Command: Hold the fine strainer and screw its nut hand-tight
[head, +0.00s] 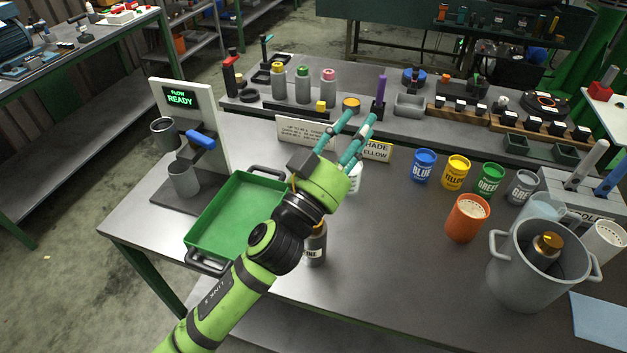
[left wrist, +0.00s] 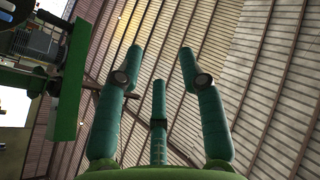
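A dark grey cylinder with a light label ending in "INE" (head: 314,252) stands on the table just right of my left forearm in the head view. It looks like the fine strainer; my arm hides part of it. I cannot make out its nut. My left gripper (head: 356,128) is raised above the table beyond the cylinder, with its teal fingers pointing up and away. In the left wrist view the three fingers (left wrist: 160,65) are spread with nothing between them. My right gripper is not in view.
A green tray (head: 212,245) lies left of my arm, beside the "READY" stand (head: 203,105). Colour cans, including a blue one (head: 423,167), an orange cup (head: 466,220) and a grey pot (head: 518,285) stand right. The front middle table is clear.

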